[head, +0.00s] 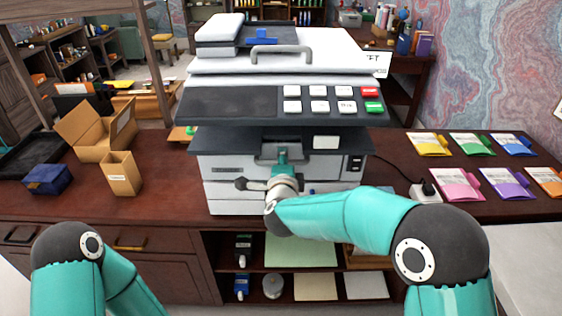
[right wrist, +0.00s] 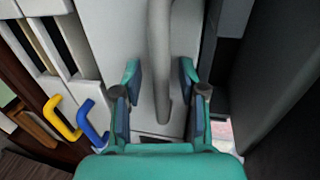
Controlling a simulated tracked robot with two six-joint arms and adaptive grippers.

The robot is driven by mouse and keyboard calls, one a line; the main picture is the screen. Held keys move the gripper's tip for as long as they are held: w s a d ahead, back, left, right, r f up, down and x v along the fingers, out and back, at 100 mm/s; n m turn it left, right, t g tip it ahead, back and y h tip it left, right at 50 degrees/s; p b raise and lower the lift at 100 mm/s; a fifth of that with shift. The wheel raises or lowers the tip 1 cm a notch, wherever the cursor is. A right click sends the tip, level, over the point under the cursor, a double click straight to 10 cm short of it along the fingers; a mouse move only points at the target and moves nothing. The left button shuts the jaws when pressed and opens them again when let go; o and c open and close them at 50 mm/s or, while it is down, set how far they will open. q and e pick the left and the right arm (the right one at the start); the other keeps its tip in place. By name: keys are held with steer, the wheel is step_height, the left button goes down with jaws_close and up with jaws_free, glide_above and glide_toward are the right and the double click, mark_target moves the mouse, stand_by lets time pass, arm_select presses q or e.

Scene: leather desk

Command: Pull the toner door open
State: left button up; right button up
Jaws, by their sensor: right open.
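The white printer (head: 225,168) stands on the desk, its pale front panel under the dark control panel. I take this panel as the toner door; it looks flush with the front. A grey bar handle (head: 268,151) sits on it, partly hidden by my right gripper (head: 283,160). In the right wrist view the handle (right wrist: 160,60) runs between the two spread fingers of my right gripper (right wrist: 160,88), with gaps on both sides. The pale door face (right wrist: 115,55) lies behind it. My left arm is low at the left, its gripper out of view.
The control panel (head: 230,103) overhangs the handle. A yellow handle (right wrist: 60,118) and a blue handle (right wrist: 92,122) stick out beside the door. Open cardboard boxes (head: 90,150) stand left; coloured packets (head: 428,144) lie right. A charger block (head: 425,192) sits near the printer.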

jaws_close()
steer(key=shift+a+f, duration=0.1)
